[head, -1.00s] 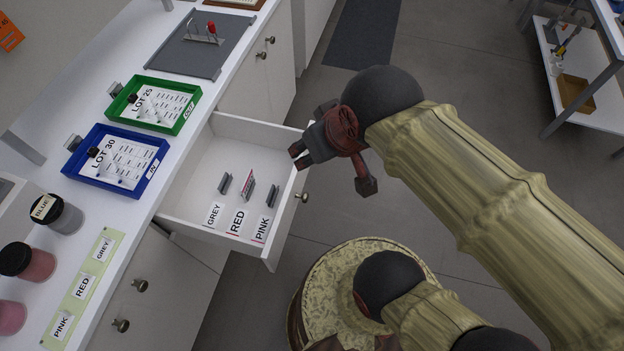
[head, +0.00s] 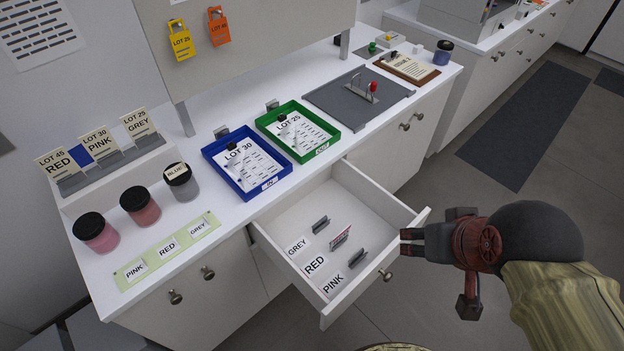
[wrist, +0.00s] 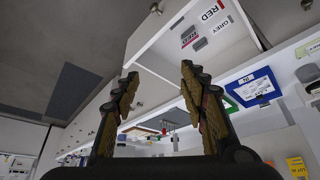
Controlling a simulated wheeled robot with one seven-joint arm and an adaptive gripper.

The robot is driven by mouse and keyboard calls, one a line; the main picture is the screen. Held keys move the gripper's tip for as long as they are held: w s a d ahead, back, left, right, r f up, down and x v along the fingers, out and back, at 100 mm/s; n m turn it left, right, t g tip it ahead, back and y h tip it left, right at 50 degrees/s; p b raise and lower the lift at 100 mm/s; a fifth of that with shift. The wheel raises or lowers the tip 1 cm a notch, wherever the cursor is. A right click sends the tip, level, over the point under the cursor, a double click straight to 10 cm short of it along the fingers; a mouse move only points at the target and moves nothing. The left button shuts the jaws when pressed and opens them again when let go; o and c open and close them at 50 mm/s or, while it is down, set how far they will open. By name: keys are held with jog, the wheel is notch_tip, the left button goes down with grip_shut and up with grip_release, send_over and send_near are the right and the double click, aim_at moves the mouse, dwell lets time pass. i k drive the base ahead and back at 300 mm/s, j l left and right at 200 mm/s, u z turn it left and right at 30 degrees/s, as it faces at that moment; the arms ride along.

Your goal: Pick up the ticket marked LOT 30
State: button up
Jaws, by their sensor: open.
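A cream ticket reading LOT 30 PINK (head: 97,142) stands upright in the middle of a grey rack at the far left of the counter in the head view, between LOT 45 RED (head: 59,164) and LOT 25 GREY (head: 138,124). A sheet marked LOT 30 (head: 247,166) also lies in the blue tray (head: 224,181). My gripper (wrist: 160,73) is open and empty, its two fingers apart in the wrist view. In the head view it is beside the drawer's right end, far from the rack.
An open drawer (head: 372,187) juts out, holding GREY, RED and PINK cards. Lidded jars (head: 141,205) stand before the rack. A green tray (head: 318,147) sits right of the blue one. Yellow (head: 181,41) and orange (head: 218,28) tags hang above. Floor at right is open.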

aim_at(99, 143)
jog(key=u, duration=1.8)
jog(key=i+j, duration=0.55)
jog(key=i+l+u, duration=0.1)
jog(key=i, duration=0.6)
